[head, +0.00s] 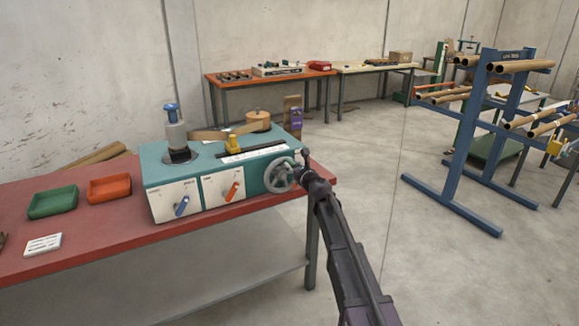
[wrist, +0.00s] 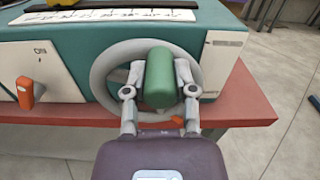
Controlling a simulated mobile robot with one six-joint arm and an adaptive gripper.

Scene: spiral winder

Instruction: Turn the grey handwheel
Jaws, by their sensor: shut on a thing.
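The grey handwheel (head: 276,178) is a spoked wheel on the right end of the teal winder (head: 255,157). In the wrist view its rim (wrist: 99,75) fills the middle, with a green knob (wrist: 160,88) standing out from it towards me. My gripper (wrist: 160,72) is shut on the green knob, with one finger on each side. In the head view my gripper (head: 305,162) is at the wheel's right side, and the arm hides part of that area. The knob cannot be made out clearly there.
The winder stands on a red bench (head: 95,243). Its front has a blue lever (head: 182,206) and an orange lever (head: 232,191). Green (head: 52,203) and orange (head: 109,188) trays lie to the left. A blue rack (head: 478,130) of tubes stands right. Floor between is clear.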

